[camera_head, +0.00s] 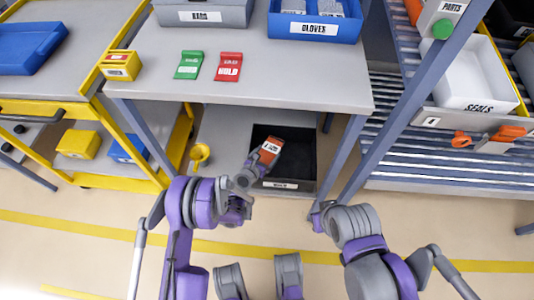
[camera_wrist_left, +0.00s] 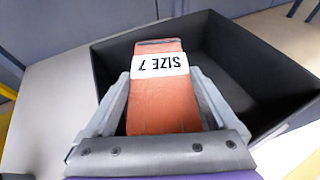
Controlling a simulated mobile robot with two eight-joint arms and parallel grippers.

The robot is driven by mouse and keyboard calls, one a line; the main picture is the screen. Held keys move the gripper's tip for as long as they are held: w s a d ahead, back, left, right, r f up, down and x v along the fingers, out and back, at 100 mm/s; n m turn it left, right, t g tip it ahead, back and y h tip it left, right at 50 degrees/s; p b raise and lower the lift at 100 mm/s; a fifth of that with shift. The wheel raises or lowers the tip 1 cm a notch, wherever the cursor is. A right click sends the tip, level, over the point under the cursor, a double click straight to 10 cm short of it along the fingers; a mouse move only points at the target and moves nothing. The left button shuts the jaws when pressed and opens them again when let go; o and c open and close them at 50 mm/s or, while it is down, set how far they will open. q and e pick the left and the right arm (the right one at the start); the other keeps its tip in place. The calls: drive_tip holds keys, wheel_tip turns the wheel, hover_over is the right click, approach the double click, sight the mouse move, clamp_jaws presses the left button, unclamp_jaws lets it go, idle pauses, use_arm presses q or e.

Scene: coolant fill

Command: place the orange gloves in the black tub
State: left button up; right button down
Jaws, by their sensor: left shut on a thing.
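The orange gloves (camera_head: 271,146) are a flat orange pack with a white band. In the left wrist view the gloves (camera_wrist_left: 165,105) show the band reading "SIZE 7". My left gripper (camera_head: 261,160) is shut on the gloves, with a grey finger on each side of them. The black tub (camera_head: 301,160) sits on the lower shelf under the table. The gloves are over the tub's left part in the head view; their height above its floor is hard to tell. The tub also shows behind them in the left wrist view (camera_wrist_left: 245,75). My right gripper (camera_head: 317,216) is small and unclear.
The grey table top (camera_head: 300,82) overhangs the shelf behind the tub. A blue bin (camera_head: 315,26) labelled "GLOVES", a green card (camera_head: 189,65) and a red card (camera_head: 228,66) are on it. A yellow cart (camera_head: 165,165) stands left; a rack (camera_head: 400,150) stands right.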

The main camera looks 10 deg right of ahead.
use_arm(q)
drive_tip(key=shift+f, duration=0.15)
drive_tip(key=o, duration=1)
drive_tip(key=shift+r, duration=0.3)
drive_tip(key=shift+s+a+r+p, duration=0.2)
drive_tip(key=shift+r+p, duration=0.15)
drive_tip(key=shift+p, duration=0.05)
drive_tip(key=shift+s+a+r+p, duration=0.15)
drive_tip(key=shift+s+r+p, duration=0.05)
drive_tip(key=shift+r+p, duration=0.2)
drive_tip(key=v, duration=0.9)
drive_tip(key=shift+s+a, duration=0.2)
drive_tip(key=shift+s, duration=0.15)
drive_tip(key=shift+s+a+r, duration=0.25)
drive_tip(key=shift+s, duration=0.1)
drive_tip(key=shift+r, duration=0.1)
